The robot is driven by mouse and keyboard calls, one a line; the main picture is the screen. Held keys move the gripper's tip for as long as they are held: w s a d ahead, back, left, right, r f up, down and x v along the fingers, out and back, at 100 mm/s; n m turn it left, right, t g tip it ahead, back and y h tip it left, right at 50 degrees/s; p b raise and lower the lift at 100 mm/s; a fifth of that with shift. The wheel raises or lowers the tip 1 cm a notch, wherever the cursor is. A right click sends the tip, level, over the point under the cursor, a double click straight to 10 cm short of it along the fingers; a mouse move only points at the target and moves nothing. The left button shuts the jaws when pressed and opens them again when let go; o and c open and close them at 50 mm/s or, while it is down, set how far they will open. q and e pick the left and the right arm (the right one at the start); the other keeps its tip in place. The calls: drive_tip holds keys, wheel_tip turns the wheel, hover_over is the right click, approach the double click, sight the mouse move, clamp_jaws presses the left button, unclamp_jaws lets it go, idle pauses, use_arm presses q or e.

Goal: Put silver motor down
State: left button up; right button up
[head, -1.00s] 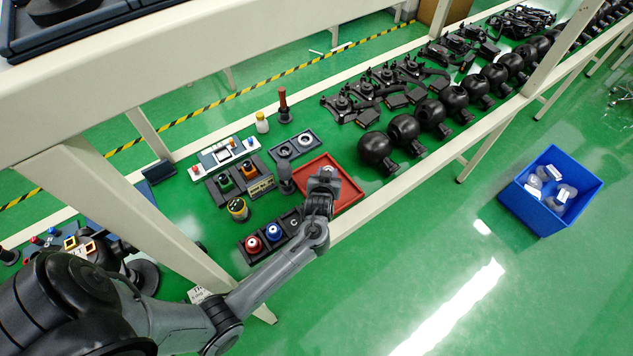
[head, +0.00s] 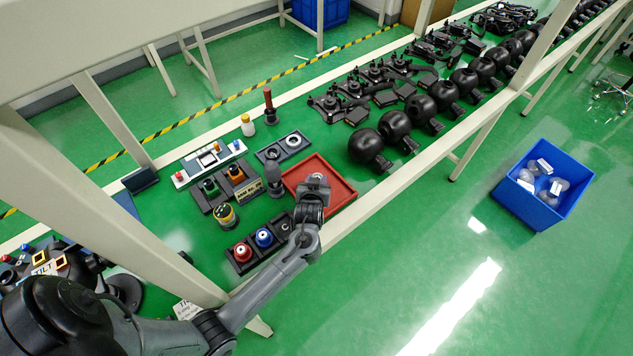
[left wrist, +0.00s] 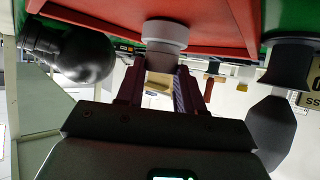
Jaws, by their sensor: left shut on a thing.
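The silver motor (head: 317,180) is a small light grey cylinder over the red tray (head: 343,197) in the head view. My left gripper (head: 314,188) is shut on it. In the left wrist view the silver motor (left wrist: 165,36) is between the two fingers of my left gripper (left wrist: 160,80), with its wider ring against the red tray floor (left wrist: 100,28) in the picture. I cannot tell whether it touches the tray. My arm hides part of the tray's near side. My right gripper is not in view.
A dark grey upright tool (head: 273,178) stands close left of the tray. A black holder with red and blue motors (head: 264,238) lies in front left. A grey two-slot holder (head: 284,147) is behind, and black spheres (head: 365,147) stand right. A blue bin (head: 545,190) is on the floor.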

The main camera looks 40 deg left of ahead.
use_arm(q)
drive_tip(key=shift+f, duration=0.1)
drive_tip(key=o, duration=1.1)
drive_tip(key=shift+o, duration=0.2)
drive_tip(key=shift+s+d+r, duration=0.2)
drive_tip(key=shift+s+r, duration=0.1)
drive_tip(key=shift+r, duration=0.1)
drive_tip(key=p+v, duration=0.2)
drive_tip(key=v, duration=0.7)
drive_tip(key=shift+s+d+r, duration=0.1)
drive_tip(key=shift+s+d, duration=0.05)
drive_tip(key=shift+s, duration=0.05)
drive_tip(key=shift+p+v, duration=0.3)
drive_tip(key=shift+v, duration=0.5)
